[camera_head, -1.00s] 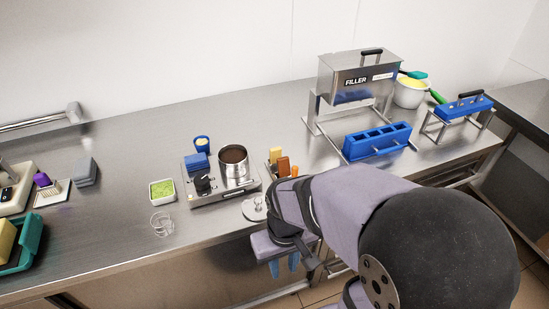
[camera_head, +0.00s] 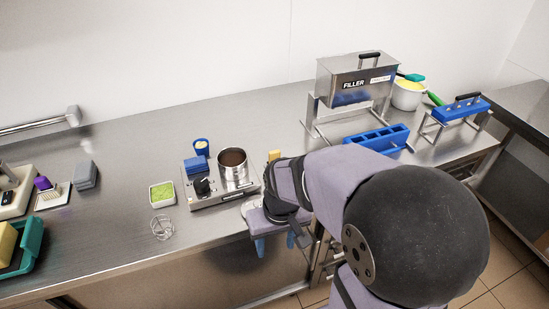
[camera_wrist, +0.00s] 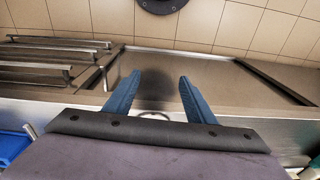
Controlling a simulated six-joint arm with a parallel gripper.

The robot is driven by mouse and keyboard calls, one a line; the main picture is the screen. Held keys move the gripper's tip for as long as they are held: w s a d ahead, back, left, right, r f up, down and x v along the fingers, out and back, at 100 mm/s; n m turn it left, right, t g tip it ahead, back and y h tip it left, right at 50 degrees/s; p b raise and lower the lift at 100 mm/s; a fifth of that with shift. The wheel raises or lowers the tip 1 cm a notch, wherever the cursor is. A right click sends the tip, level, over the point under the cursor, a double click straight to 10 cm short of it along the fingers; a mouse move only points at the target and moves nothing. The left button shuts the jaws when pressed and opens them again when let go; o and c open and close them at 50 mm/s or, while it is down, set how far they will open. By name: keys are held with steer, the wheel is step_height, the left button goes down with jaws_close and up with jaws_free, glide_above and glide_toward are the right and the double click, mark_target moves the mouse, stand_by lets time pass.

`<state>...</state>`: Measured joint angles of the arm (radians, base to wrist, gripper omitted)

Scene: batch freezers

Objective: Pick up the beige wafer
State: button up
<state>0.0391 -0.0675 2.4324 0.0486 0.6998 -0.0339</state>
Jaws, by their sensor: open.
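A small beige-yellow block (camera_head: 274,155) stands on the counter just behind my wrist in the head view. It may be the beige wafer, but only its upper part shows and I cannot be sure. My arm hides what stands in front of it. My gripper (camera_head: 276,244) hangs at the front edge of the counter, fingers pointing down, in front of and lower than the block. In the wrist view, my gripper's two blue fingers (camera_wrist: 160,78) are spread apart with nothing between them. No wafer shows in that view.
Left of my gripper is a burner unit (camera_head: 201,187) with a metal pot (camera_head: 233,165). A tub of green contents (camera_head: 162,194) and a clear glass (camera_head: 162,228) stand further left. The filler (camera_head: 355,80) and a blue mould block (camera_head: 378,139) are to the right.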

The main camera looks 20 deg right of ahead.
steer(key=w+d+r+m+t+p, duration=0.1)
steer(key=w+d+r, duration=0.15)
steer(key=w, duration=0.45)
steer(key=w+d+r+t+p, duration=0.1)
steer(key=w+r, duration=0.3)
steer(key=w, duration=0.3)
steer(key=r+n+t, duration=0.1)
steer(key=r, duration=0.1)
glide_above(275, 152)
steer(key=s, duration=0.3)
steer(key=shift+w+p+x, duration=0.15)
steer(key=shift+p+x, duration=0.95)
steer(key=shift+x, duration=0.9)
steer(key=shift+w+p+x, duration=0.15)
steer(key=shift+p+x, duration=0.95)
steer(key=shift+x, duration=0.9)
steer(key=shift+d+r, duration=0.1)
steer(key=shift+d, duration=0.05)
steer(key=c, duration=1.1)
steer(key=shift+r+t, duration=0.1)
steer(key=shift+t, duration=0.2)
